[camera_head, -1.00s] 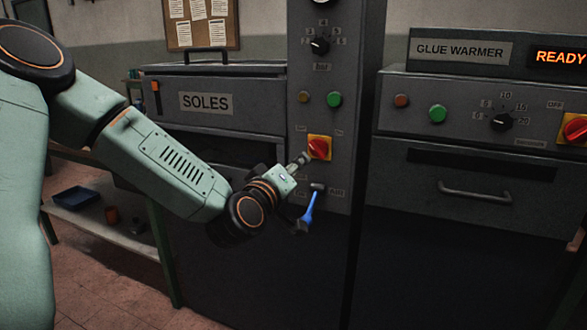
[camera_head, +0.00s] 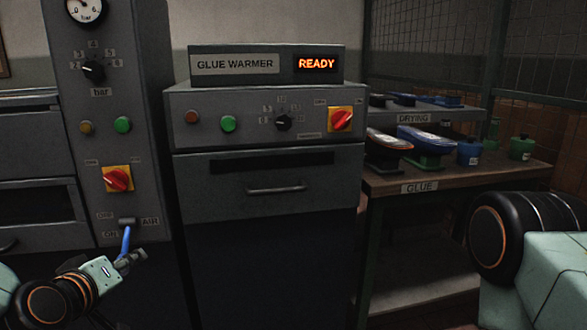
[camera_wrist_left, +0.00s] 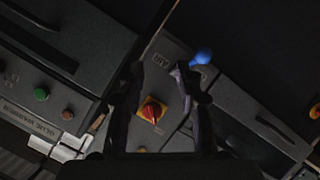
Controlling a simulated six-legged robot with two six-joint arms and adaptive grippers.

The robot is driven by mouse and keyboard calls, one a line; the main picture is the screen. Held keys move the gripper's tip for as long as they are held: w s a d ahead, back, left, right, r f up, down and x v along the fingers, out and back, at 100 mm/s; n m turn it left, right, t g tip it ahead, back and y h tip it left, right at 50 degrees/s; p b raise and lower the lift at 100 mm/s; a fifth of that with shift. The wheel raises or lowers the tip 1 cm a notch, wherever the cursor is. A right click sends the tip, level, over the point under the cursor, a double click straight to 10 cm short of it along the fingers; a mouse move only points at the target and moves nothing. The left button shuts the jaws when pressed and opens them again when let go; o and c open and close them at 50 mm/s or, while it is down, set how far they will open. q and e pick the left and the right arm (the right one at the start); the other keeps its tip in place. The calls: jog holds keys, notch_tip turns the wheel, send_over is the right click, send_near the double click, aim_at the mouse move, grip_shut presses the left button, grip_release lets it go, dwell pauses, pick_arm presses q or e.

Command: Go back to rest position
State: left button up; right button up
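My left gripper (camera_head: 132,259) is low at the left of the head view, in front of the press column. In the left wrist view its two fingers (camera_wrist_left: 158,72) stand apart with nothing between them. The air lever with a blue handle (camera_head: 125,241) is just behind the gripper and hangs down; its blue end (camera_wrist_left: 201,57) shows beside a fingertip. I cannot tell whether they touch. The red rotary switch on a yellow plate (camera_head: 117,179) is above the lever. My right arm comes in at the lower right; its gripper is out of view.
The glue warmer (camera_head: 270,195) stands in the middle, its display (camera_head: 317,64) reading READY. At the right, a glue table (camera_head: 455,183) carries shoe forms (camera_head: 427,141) and pots (camera_head: 470,152). A drying shelf (camera_head: 455,117) is above it.

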pick_arm(q)
jog(key=s+d+f+m+g+h+p, duration=0.1)
jog(key=s+d+f+m+g, duration=0.3)
jog(key=s+f, duration=0.7)
jog(key=s+d+f+m+g+p, duration=0.15)
jog(key=s+d+f+g, duration=0.35)
jog(key=s+f, duration=0.6)
jog(key=s+f+m+g, duration=0.2)
jog(key=s+f+g, duration=0.2)
jog(key=s, duration=0.8)
jog(key=shift+s+f+g, duration=0.15)
jog(key=shift+f+g, duration=0.15)
jog(key=shift+f, duration=0.05)
jog(key=shift+d, duration=0.1)
jog(key=shift+c, duration=0.2)
